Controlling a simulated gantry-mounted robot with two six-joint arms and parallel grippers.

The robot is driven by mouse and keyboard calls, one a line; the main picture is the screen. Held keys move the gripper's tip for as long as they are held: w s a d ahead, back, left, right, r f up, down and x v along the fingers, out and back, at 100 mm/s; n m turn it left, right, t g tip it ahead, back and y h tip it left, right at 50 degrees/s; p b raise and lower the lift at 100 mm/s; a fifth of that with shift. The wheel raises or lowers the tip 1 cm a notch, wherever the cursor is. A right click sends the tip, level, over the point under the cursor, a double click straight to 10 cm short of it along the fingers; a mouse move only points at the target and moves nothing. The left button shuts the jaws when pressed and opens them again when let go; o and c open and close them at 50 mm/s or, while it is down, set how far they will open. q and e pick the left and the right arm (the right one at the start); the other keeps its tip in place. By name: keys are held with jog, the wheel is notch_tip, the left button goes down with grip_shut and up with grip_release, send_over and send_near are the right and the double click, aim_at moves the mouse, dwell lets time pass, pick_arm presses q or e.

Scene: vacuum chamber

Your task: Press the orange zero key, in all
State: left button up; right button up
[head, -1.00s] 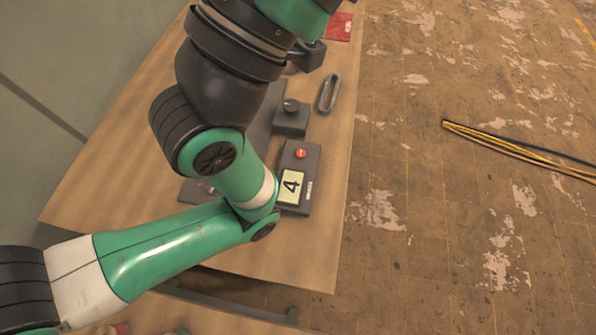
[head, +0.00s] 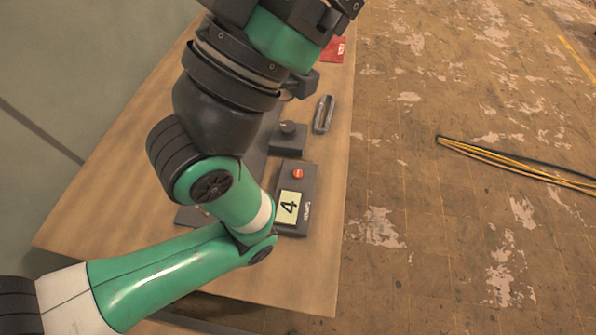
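A dark grey device (head: 308,207) lies on the wooden table. It has a round orange key (head: 297,174) at its far end and a pale display (head: 289,206) that reads 4. White lettering beside the display is too small to read. My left arm comes in from the left, bends beside the device and reaches to the top edge. Its dark end parts are cut off there, so the fingers of my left gripper are not visible. Nothing visible touches the orange key. My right gripper is not in view.
Beyond the device stand a dark box with a knob (head: 288,138), a long rounded holder (head: 323,114) and another dark object (head: 303,84) partly behind my arm. A red item (head: 334,50) lies farther back. The table's right edge is close; yellow and black cables (head: 510,163) lie on the floor.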

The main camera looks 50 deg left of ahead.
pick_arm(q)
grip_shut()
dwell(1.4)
